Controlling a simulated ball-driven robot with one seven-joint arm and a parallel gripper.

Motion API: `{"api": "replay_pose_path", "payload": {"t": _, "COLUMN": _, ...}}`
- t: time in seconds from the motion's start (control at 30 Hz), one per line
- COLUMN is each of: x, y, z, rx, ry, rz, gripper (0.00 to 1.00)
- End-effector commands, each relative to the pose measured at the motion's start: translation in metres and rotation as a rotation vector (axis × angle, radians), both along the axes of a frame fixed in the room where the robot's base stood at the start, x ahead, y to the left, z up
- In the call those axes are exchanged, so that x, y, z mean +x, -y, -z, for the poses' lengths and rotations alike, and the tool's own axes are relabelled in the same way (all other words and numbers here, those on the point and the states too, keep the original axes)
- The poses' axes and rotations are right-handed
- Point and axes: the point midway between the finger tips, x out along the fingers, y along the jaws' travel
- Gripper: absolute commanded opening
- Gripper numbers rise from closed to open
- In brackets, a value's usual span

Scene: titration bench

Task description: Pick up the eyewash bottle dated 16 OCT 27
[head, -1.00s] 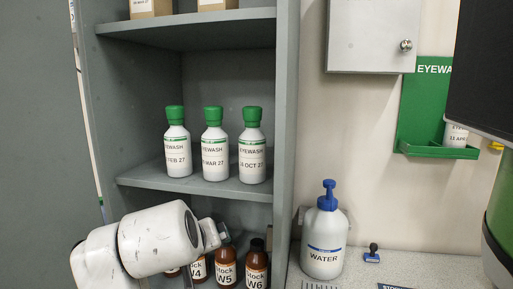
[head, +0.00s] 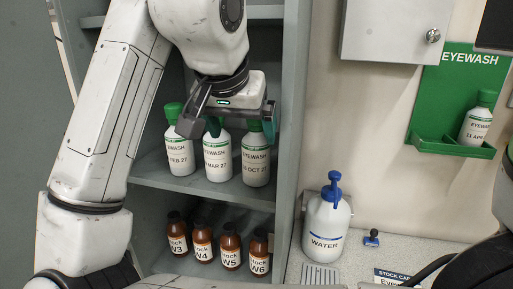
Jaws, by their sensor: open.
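Three white eyewash bottles with green caps stand upright in a row on the cabinet's middle shelf. The right bottle (head: 256,165) reads "OCT 27"; its day number is not fully legible. The middle bottle (head: 217,160) reads "MAR 27" and the left bottle (head: 180,155) reads "FEB 27". My gripper (head: 229,122) is open and empty, in front of the caps in the head view. One finger overlaps the left bottle's top and the other the right bottle's cap.
The grey cabinet's side wall (head: 291,150) rises close to the right bottle. Brown stock bottles (head: 230,247) stand on the shelf below. A water bottle (head: 325,235) stands on the counter. Another eyewash bottle (head: 476,122), marked "11 APR", sits in a green wall holder (head: 440,148).

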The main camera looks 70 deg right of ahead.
Motion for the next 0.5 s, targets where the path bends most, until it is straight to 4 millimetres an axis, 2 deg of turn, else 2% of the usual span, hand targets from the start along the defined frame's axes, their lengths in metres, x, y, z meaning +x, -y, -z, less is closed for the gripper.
{"api": "replay_pose_path", "payload": {"t": 0.1, "x": 0.002, "y": 0.025, "z": -0.002, "rx": 0.000, "ry": -0.003, "rz": 0.004, "gripper": 0.96}}
{"api": "replay_pose_path", "payload": {"t": 0.3, "x": 0.007, "y": 0.060, "z": -0.002, "rx": 0.000, "ry": -0.002, "rz": 0.002, "gripper": 0.96}}
{"api": "replay_pose_path", "payload": {"t": 0.5, "x": 0.010, "y": 0.075, "z": 0.000, "rx": -0.001, "ry": 0.000, "rz": 0.000, "gripper": 0.96}}
